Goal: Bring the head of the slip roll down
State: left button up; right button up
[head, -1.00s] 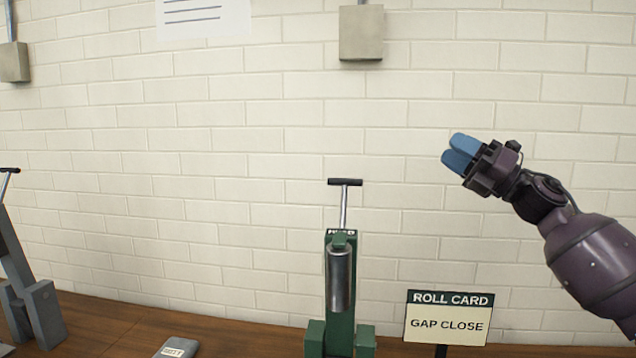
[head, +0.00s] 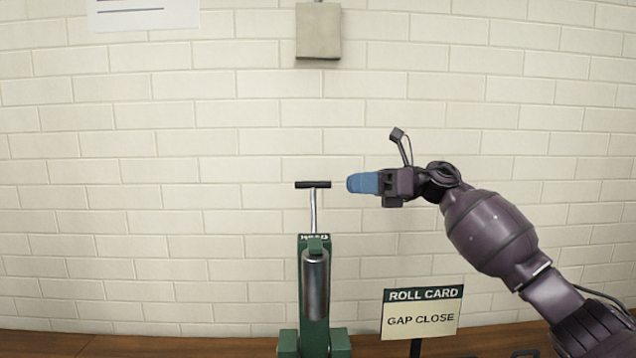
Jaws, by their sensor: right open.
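The slip roll is a green machine (head: 314,300) with a steel roller (head: 315,284) on its front, standing on the wooden bench. Its head (head: 315,244) is the green top part, from which a thin steel rod rises to a black T-handle (head: 313,184). My right gripper (head: 352,183), with blue fingertips, is open and just right of the T-handle at about its height in the picture. A small gap shows between them, and the gripper is not holding the handle. One blue finger largely hides the other. My left gripper is not in view.
A sign reading "ROLL CARD, GAP CLOSE" (head: 421,312) stands right of the slip roll, below my right arm. A grey box (head: 318,32) and a paper sheet (head: 143,14) are on the white brick wall. The bench (head: 190,345) is clear left of the slip roll.

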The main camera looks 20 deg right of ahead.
aim_at(320, 183)
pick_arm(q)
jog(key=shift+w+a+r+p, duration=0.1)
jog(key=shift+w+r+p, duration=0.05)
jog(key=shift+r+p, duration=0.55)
pick_arm(e)
jog(key=x, duration=0.7)
jog(key=shift+w+a, duration=0.1)
jog(key=shift+a, duration=0.25)
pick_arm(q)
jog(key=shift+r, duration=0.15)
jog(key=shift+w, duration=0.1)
pick_arm(e)
grip_shut()
